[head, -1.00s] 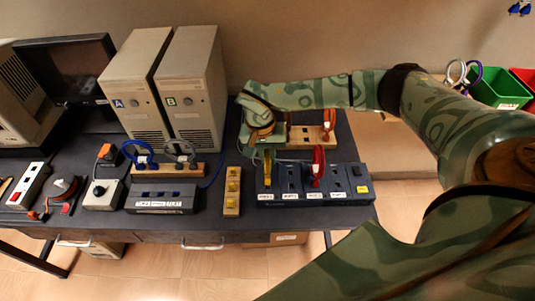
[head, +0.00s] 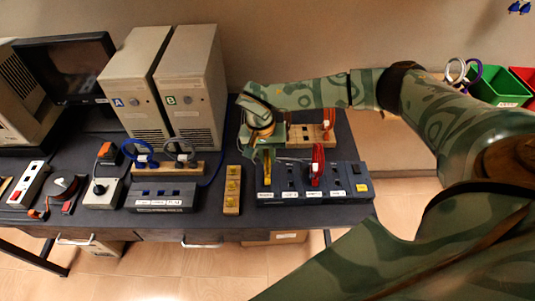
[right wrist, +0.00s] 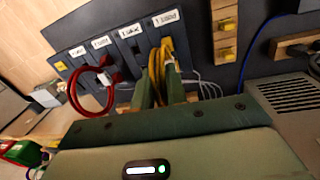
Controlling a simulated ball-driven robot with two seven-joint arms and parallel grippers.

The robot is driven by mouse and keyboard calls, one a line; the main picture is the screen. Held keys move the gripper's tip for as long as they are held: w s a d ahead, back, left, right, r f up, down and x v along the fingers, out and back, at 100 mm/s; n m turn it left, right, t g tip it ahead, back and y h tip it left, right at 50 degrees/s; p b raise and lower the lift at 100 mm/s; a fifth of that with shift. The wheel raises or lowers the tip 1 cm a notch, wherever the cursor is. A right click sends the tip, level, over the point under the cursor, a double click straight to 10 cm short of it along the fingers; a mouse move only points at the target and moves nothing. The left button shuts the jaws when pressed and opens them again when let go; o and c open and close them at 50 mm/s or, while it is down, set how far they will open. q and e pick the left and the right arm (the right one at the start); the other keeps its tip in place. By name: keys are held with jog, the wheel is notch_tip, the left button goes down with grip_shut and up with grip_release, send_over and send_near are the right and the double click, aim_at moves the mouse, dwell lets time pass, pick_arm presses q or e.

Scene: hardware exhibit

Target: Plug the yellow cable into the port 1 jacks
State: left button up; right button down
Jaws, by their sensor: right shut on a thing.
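The yellow cable (head: 267,175) is a narrow upright loop at the leftmost section of the dark port panel (head: 330,194). My right gripper (head: 263,158) reaches down over it from behind and is shut on it. In the right wrist view, the fingers (right wrist: 160,93) hold the yellow cable (right wrist: 158,68) beside the panel face, at the section labelled 1 (right wrist: 165,18). The cable's end is close against the panel there; I cannot tell whether it sits fully in the jacks. My left gripper is out of view.
A red cable (head: 317,165) loops at a middle section of the panel. Behind are a wooden rack (head: 305,135) and two beige towers (head: 190,85). Blue and grey cables (head: 142,154) stand further left.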

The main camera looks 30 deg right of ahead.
jog(key=shift+f, duration=0.65)
dwell(1.3)
jog(key=c, duration=0.7)
grip_release()
jog(key=shift+r, duration=0.15)
jog(key=r+p, duration=0.4)
jog(key=r, duration=0.1)
jog(key=r+p, duration=0.2)
jog(key=shift+w+a+r, duration=0.15)
jog(key=shift+w+a, duration=0.15)
jog(key=shift+a, duration=0.1)
dwell(0.4)
